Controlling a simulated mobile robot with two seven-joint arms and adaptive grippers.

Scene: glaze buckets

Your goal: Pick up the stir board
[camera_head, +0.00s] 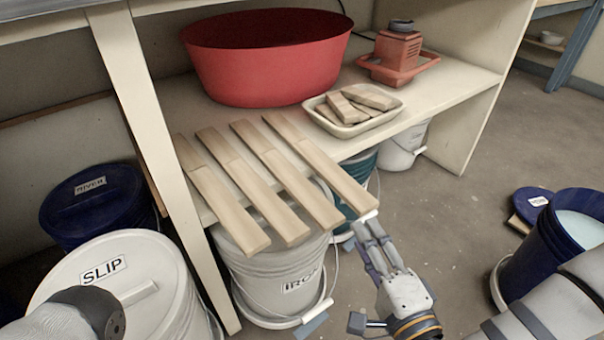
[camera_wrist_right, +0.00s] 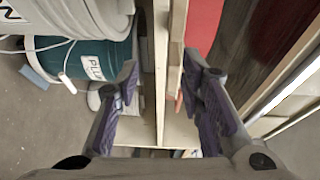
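Several long light-wood stir boards lie side by side on the lower shelf, their wide ends overhanging its front edge. The rightmost stir board (camera_head: 322,165) has its near end just ahead of my right gripper (camera_head: 370,225). In the right wrist view this gripper (camera_wrist_right: 160,68) is open, its dark fingers apart with pale edge-on strips of board and shelf between and beyond them. I cannot tell whether either finger touches a board. My left gripper is not in view; only a part of my left arm shows at the bottom left of the head view.
A red tub (camera_head: 262,70), a tray of wood blocks (camera_head: 352,128) and an orange device (camera_head: 398,55) stand on the shelf (camera_head: 455,82). An open blue bucket (camera_head: 540,255) stands right.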

